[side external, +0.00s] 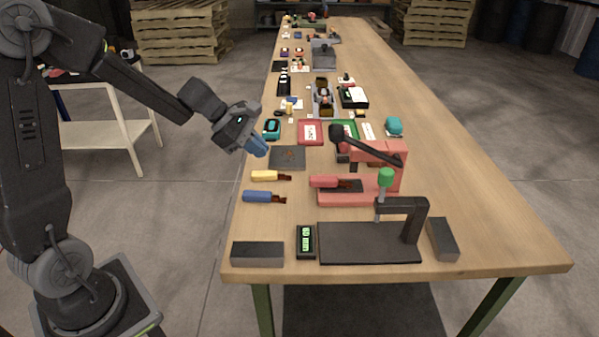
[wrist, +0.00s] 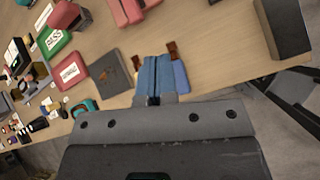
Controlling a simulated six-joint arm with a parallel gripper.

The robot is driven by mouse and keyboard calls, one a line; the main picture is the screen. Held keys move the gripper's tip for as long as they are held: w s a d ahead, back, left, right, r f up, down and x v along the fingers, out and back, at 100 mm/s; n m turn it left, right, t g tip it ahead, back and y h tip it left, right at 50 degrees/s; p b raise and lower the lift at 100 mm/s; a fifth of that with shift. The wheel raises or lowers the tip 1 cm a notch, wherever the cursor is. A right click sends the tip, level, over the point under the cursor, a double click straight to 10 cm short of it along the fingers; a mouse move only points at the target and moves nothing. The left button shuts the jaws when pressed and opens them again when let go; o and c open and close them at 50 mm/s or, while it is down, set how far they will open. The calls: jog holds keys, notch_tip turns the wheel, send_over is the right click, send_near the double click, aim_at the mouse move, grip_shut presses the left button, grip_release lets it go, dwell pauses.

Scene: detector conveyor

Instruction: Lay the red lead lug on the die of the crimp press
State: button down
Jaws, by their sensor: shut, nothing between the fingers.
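The red lead lug (side external: 324,182) lies at the left of the red crimp press (side external: 390,178). Its copper end rests over the dark die area (side external: 357,187) on the press base. How exactly it seats there is too small to tell. My gripper (side external: 260,150) is shut and empty, above the table's left edge, well left of the press and apart from the lug. In the wrist view its blue fingers (wrist: 152,76) are together. A blue lug (wrist: 181,76) shows beside them, and a copper end (wrist: 136,62) shows on the other side.
A yellow lug (side external: 264,176) and the blue lug lie left of the press. A dark plate (side external: 287,158) lies behind them. A black stand with a green-topped plunger (side external: 386,178) is in front of the press. Red (side external: 310,122) and green trays stand farther back. The table's right side is clear.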

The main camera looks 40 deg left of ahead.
aim_at(331, 182)
jog(key=w+a+f+n+t, duration=0.1)
jog(key=w+a+f+n, duration=0.2)
jog(key=a+f+n, duration=0.2)
jog(key=x, duration=1)
jog(key=shift+f, duration=0.15)
jog(key=shift+w+d, duration=0.65)
jog(key=shift+w, duration=0.3)
jog(key=shift+w+d, duration=0.35)
jog(key=shift+w, duration=0.15)
jog(key=shift+w+d, duration=1.05)
jog(key=shift+w, duration=0.15)
jog(key=shift+a, duration=0.1)
